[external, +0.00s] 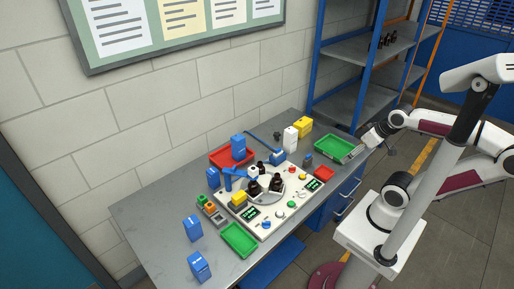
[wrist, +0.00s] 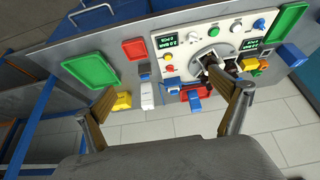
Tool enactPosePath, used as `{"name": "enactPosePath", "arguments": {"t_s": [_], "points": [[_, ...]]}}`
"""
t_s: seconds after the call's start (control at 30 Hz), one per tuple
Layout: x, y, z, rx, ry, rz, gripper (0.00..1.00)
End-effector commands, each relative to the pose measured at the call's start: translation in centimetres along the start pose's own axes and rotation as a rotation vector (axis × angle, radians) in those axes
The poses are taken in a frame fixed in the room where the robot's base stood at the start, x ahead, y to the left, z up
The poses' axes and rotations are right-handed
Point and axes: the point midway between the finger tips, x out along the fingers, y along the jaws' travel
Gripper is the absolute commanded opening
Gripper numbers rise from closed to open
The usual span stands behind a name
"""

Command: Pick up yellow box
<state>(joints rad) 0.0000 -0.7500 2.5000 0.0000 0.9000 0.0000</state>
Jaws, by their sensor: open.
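A yellow box (external: 303,126) stands at the back right of the grey table, just right of a white bottle (external: 290,138). In the wrist view the yellow box (wrist: 122,101) is left of centre, nearer the left finger than the right. A second, smaller yellow block (external: 238,199) sits by the white panel's left side; it also shows in the wrist view (wrist: 251,63). My gripper (external: 356,151) is over the table's right end, near the green tray. In the wrist view my gripper (wrist: 158,92) is open, fingers wide apart, with nothing held.
A green tray (external: 338,147) lies at the right end, and a small red tray (external: 324,174) lies nearer the front. A white control panel (external: 232,209) with dark bottles fills the middle. Blue boxes (external: 192,228) stand at left. A blue shelf rack (external: 352,55) rises behind the right end.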

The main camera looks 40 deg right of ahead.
Motion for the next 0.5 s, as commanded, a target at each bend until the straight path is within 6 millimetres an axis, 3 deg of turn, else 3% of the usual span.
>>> {"name": "enactPosePath", "arguments": {"t_s": [0.33,0.5], "points": [[0.1,0.1,-0.3,-0.01,0.004,0.004,1.0],[0.5,0.8,-2.0,-0.063,0.025,0.025,1.0]]}}
